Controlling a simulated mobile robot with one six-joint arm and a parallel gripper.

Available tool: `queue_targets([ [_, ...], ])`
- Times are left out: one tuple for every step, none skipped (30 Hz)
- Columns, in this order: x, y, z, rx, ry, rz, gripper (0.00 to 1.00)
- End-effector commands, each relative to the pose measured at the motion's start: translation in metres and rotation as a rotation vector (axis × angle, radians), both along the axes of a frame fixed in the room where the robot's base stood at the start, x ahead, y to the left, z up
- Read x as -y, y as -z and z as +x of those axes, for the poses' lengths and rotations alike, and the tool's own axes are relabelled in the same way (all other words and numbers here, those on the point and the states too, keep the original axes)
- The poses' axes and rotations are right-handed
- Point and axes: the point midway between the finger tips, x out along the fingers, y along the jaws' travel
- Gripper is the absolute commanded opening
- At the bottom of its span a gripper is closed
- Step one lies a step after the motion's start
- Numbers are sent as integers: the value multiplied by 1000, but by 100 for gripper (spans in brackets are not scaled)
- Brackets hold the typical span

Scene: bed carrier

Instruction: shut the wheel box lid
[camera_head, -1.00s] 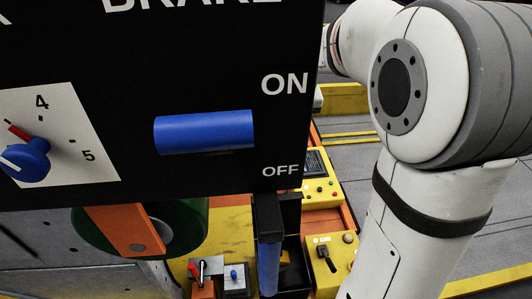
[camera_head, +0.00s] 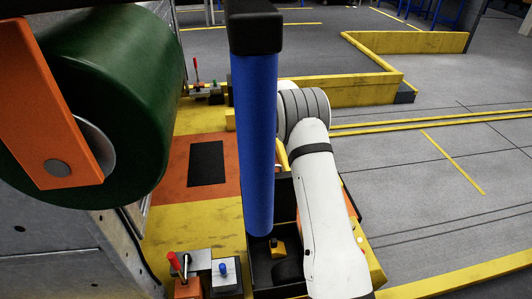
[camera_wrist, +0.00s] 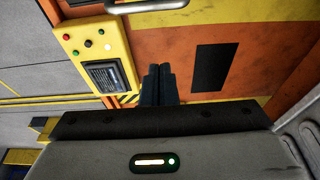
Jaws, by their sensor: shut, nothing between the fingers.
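In the head view, a dark open-topped box (camera_head: 264,271) sits at the bottom centre, partly behind the blue post and my arm. A small yellow part and a dark rounded shape show inside it. I cannot make out a lid for certain. My white arm reaches down over the box's right side, and my gripper is hidden in that view. In the wrist view, my gripper (camera_wrist: 158,72) is shut and empty, its dark fingers over an orange surface. A metal bar handle (camera_wrist: 147,6) lies beyond the fingertips at the top edge.
A blue post (camera_head: 254,140) with a black cap stands in front of the box. A green roller (camera_head: 120,90) fills the left. Small levers (camera_head: 190,265) stand at bottom left. A yellow button panel (camera_wrist: 98,55) is left of the fingers. Grey floor lies open at right.

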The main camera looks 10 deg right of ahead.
Motion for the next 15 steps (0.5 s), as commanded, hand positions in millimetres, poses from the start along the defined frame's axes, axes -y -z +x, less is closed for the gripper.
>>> queue_targets([
  [0,12,2,-3,0,0,0],
  [0,18,3,-4,0,0,0],
  [0,26,5,-4,0,0,0],
  [0,33,6,-4,0,0,0],
  [0,39,8,-4,1,0,0],
  [0,47,10,-4,1,0,0],
  [1,53,12,-5,1,0,0],
  [1,58,13,-4,1,0,0],
  [1,66,15,-4,1,0,0],
  [1,72,16,-4,1,0,0],
  [1,77,18,-3,1,0,0],
  [1,84,20,-3,1,0,0],
  [1,90,21,-4,1,0,0],
  [1,83,17,-1,1,0,0],
  [1,81,12,-1,1,0,0],
])
